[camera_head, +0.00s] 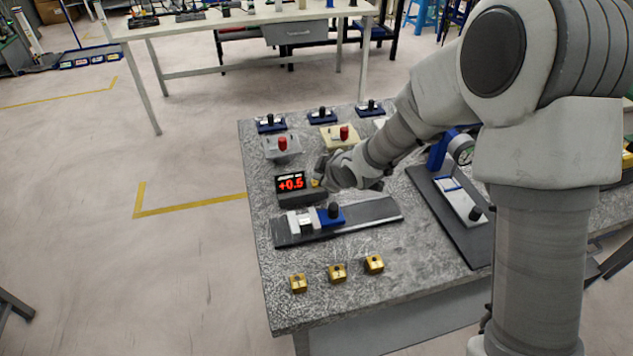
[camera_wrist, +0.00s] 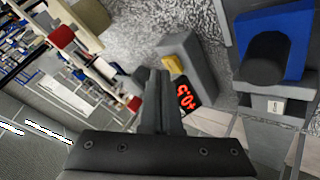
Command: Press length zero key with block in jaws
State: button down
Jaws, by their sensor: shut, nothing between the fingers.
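A dark grey display box (camera_head: 302,197) stands on the granite table and reads +0.5 in red. Its yellow key (camera_wrist: 175,64) is at the end of the box beside the digits (camera_wrist: 186,97). My gripper (camera_head: 321,172) is shut and empty at that end of the box. In the wrist view its fingertips (camera_wrist: 157,72) are right beside the key; I cannot tell whether they touch it. The length gauge (camera_head: 377,211) lies in front of the box, with pale jaws and a blue slide (camera_head: 332,217) with a black knob. A small dark block (camera_head: 307,227) appears to sit between the jaws.
Three brass blocks (camera_head: 337,273) lie along the table's front. Two fixtures with red knobs (camera_head: 283,146) and several blue ones with black knobs (camera_head: 322,115) stand behind. A press with a dial (camera_head: 462,152) stands to the right.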

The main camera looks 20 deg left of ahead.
jog(key=shift+f+b, duration=0.5)
jog(key=shift+b, duration=0.05)
dwell(0.4)
jog(key=shift+r, duration=0.2)
jog(key=shift+r+p, duration=0.6)
jog(key=shift+r, duration=0.1)
jog(key=shift+r, duration=0.1)
notch_tip(320, 180, up, 5)
jog(key=p, duration=0.3)
jog(key=shift+p, duration=0.35)
dwell(0.5)
